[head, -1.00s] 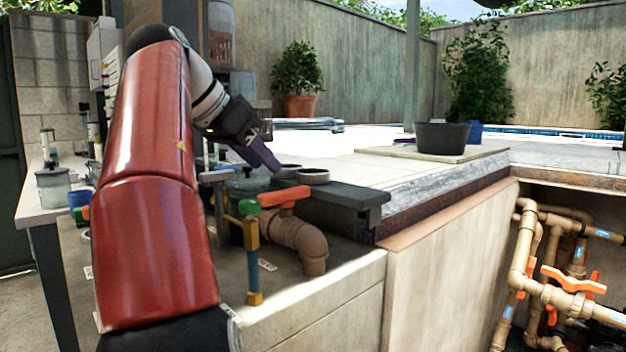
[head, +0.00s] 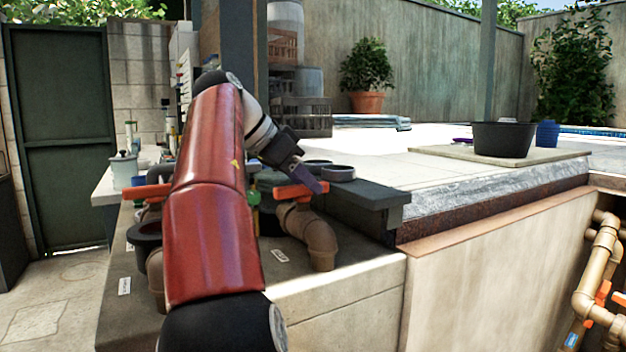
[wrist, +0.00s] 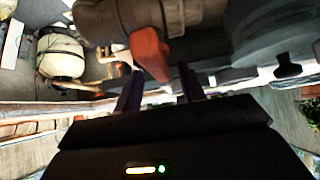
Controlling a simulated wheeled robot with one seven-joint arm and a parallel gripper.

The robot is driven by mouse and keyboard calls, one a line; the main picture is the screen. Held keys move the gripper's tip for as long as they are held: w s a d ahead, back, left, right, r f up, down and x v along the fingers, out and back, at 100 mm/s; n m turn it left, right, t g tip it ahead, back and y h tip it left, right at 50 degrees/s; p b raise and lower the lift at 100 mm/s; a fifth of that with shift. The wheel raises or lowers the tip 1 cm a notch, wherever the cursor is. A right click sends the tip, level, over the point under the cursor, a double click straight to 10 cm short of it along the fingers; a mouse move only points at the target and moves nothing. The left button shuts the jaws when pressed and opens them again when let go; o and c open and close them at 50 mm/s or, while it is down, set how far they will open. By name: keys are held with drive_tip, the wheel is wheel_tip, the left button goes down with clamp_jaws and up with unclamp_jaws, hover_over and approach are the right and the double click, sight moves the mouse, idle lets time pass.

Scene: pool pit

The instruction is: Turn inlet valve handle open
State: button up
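An orange valve handle (head: 289,192) sits on top of a tan pipe elbow (head: 312,235) on the concrete ledge. My gripper (head: 308,181) is close by, just above and right of this handle, with its purple fingers pointing down. In the wrist view the two fingers of my gripper (wrist: 160,86) are apart, and the orange handle (wrist: 150,52) reaches toward the gap between them. I cannot tell whether they touch it. A second orange handle (head: 147,191) shows left of my arm, partly hidden. The small labels are too small to read, so I cannot tell which valve is the inlet.
A dark ledge (head: 362,193) with round grey rings (head: 339,172) lies right beside the valve. A pit with tan pipes (head: 598,265) opens at the right. A black tub (head: 503,139) stands on the deck behind. The floor at the left is clear.

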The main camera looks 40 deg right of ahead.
clamp_jaws()
drive_tip(key=shift+n+t+b, duration=0.3)
drive_tip(key=shift+b, duration=0.05)
drive_tip(key=shift+f+n+t+b, duration=0.1)
drive_tip(key=shift+n+t+b, duration=0.6)
drive_tip(key=shift+n, duration=0.2)
drive_tip(key=shift+n+t+b, duration=0.6)
drive_tip(key=shift+n+t, duration=0.7)
drive_tip(key=shift+n, duration=0.4)
unclamp_jaws()
